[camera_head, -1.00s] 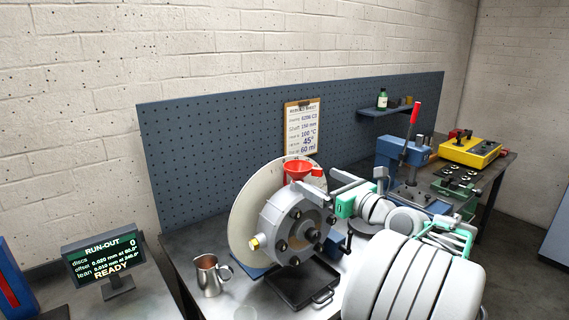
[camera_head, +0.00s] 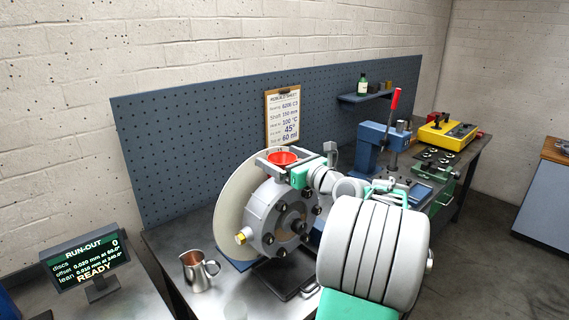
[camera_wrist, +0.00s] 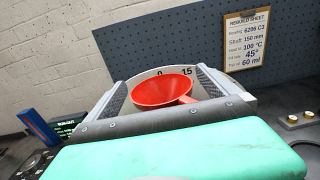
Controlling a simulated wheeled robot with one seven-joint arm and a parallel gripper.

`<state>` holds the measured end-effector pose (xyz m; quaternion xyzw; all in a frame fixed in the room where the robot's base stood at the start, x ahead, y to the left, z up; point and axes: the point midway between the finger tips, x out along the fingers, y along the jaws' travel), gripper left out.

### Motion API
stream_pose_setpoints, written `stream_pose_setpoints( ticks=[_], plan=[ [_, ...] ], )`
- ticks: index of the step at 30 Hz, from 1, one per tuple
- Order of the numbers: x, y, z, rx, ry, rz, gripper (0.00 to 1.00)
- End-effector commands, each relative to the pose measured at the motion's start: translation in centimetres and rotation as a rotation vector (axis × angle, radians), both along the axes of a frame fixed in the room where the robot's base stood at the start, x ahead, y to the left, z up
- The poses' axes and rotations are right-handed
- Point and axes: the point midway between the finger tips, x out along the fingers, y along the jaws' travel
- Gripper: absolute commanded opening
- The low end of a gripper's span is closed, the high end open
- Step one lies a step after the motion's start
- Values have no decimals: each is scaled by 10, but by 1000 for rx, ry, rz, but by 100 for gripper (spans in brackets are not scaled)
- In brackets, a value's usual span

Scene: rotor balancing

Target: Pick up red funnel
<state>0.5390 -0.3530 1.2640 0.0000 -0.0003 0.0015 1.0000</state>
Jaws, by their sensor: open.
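The red funnel (camera_head: 283,158) sits upright on top of the grey round housing (camera_head: 272,213), in front of a pale disc. My gripper (camera_head: 270,157) is at the funnel, with its fingers on either side of the red bowl. In the wrist view the funnel (camera_wrist: 163,90) shows between the two open fingers (camera_wrist: 162,88), with a visible space beside the rim. I cannot tell whether either finger touches it. The funnel's lower end is hidden behind the near part of my gripper.
The pale disc (camera_head: 230,207) with number marks stands just behind the funnel. A steel jug (camera_head: 198,271) and a black tray (camera_head: 283,278) are on the bench below. A press with a red handle (camera_head: 395,100) stands to the right. The pegboard (camera_head: 190,160) is behind.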

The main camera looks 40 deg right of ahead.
Motion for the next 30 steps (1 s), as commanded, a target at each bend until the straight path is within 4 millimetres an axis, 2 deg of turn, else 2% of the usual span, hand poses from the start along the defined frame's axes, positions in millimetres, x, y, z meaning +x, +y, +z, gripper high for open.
stream_pose_setpoints(
  ticks=[2, 26, 30],
  plan=[
    [-1, -1, 0, 0, 0, -1, 95],
    [-1, 0, 0, 1, 0, -1, 29],
    [-1, 0, 0, 0, 0, -1, 29]
  ],
)
